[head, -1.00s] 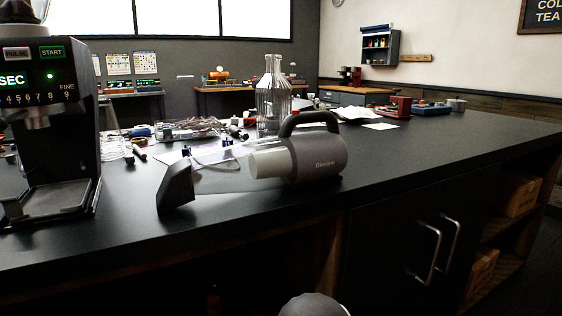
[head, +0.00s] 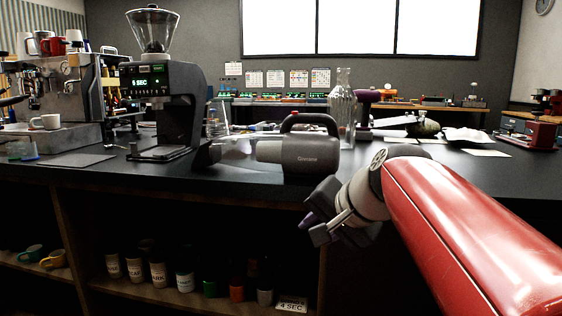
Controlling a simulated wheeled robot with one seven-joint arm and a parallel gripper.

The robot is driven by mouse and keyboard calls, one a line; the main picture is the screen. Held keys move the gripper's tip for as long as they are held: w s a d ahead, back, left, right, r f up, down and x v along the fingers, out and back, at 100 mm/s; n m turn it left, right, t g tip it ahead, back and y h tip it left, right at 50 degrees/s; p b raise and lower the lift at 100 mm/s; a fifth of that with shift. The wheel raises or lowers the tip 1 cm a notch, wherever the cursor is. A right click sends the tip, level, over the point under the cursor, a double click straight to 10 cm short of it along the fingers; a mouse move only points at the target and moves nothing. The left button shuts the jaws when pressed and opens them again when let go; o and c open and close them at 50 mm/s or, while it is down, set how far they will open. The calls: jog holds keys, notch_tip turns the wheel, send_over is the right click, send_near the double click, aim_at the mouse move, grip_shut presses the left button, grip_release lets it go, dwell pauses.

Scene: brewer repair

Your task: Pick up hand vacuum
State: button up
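The hand vacuum (head: 298,151) lies on the dark counter in the head view. It has a grey body with a dark loop handle on top, a pale middle section and a clear nozzle pointing left. My gripper (head: 316,216) is in front of the counter's front edge, below and slightly right of the vacuum, apart from it. Its dark fingers look spread apart. A small purple patch shows between them; I cannot tell what it is.
A coffee grinder (head: 166,95) stands left of the vacuum. A clear glass bottle (head: 342,112) stands close behind it. An espresso machine (head: 66,88) is at far left. The counter (head: 245,178) is bare in front of the vacuum. Cups line the shelf (head: 150,298) below.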

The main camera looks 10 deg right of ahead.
jog(key=w+d+r+m+t+y+b, duration=0.1)
jog(key=w+d+r+m+t+y, duration=0.15)
jog(key=w+r, duration=0.6)
jog(key=m+t+y+b, duration=0.1)
jog(key=m+t+y, duration=0.2)
send_near(316, 118)
jog(key=x, duration=0.3)
jog(key=shift+g, duration=0.25)
jog(key=p+x, duration=0.1)
jog(key=x, duration=0.6)
jog(key=shift+w+p, duration=0.15)
jog(key=shift+p, duration=0.15)
jog(key=shift+c, duration=0.2)
grip_shut()
jog(key=shift+r, duration=0.15)
